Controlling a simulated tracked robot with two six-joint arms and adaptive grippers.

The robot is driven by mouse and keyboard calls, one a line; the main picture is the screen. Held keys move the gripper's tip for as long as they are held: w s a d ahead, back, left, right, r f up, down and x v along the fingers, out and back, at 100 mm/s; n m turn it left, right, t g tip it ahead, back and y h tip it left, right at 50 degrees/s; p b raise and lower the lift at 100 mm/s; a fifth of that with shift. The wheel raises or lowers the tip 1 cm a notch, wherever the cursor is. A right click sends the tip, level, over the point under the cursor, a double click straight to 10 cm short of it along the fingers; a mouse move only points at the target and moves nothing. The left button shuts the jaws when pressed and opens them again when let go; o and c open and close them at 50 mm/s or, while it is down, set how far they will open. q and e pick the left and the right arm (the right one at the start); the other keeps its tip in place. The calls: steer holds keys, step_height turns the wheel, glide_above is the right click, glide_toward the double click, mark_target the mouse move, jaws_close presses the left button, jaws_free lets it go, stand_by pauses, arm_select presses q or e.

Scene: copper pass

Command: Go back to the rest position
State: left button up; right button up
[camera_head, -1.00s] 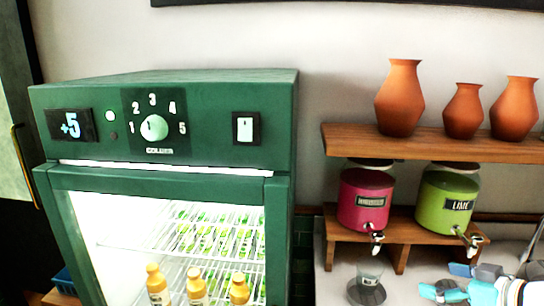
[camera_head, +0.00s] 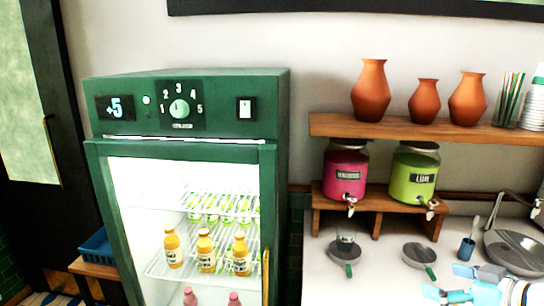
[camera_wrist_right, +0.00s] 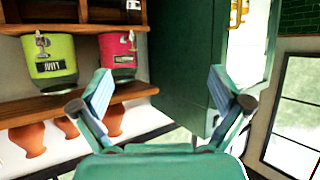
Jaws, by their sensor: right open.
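My right gripper (camera_head: 462,284) shows at the lower right of the head view, in front of the white counter. In the right wrist view, its two fingers (camera_wrist_right: 160,100) are spread apart with nothing between them. That view is upside down and shows the side of the green fridge (camera_wrist_right: 180,70) ahead of the fingers. In the head view the green fridge (camera_head: 190,110) stands left of the counter, with bottles behind its glass door. My left gripper is not in view.
A red dispenser (camera_head: 344,174) and a green dispenser (camera_head: 413,177) stand on a wooden stand over the white counter (camera_head: 385,275). Several orange vases line the shelf (camera_head: 400,130) above. Round dark pans and a blue cup (camera_head: 466,249) are on the counter. A blue crate (camera_head: 97,248) sits left of the fridge.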

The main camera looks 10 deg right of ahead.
steer(key=w+a+f+m+g+y+b, duration=0.15)
steer(key=a+f+b, duration=0.25)
steer(key=a+f, duration=1.1)
steer(key=s+a+f+m+g+y+b, duration=0.1)
steer(key=a+f+m+g+y+b, duration=0.3)
steer(key=a+f, duration=1.2)
steer(key=s+f+m+g+h+b, duration=0.1)
steer(key=s+f+h, duration=0.1)
steer(key=s+f, duration=0.5)
steer(key=s+f+m+g+h+b, duration=0.1)
steer(key=s+f+g+h, duration=0.15)
steer(key=f, duration=0.75)
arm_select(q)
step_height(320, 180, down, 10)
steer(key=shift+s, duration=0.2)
arm_select(e)
steer(key=s+d+f+n+g+h, duration=0.1)
steer(key=s+d+f+g, duration=0.1)
steer(key=s, duration=0.7)
steer(key=shift+s+d+f, duration=0.35)
steer(key=shift+d+f, duration=0.35)
steer(key=shift+f, duration=0.25)
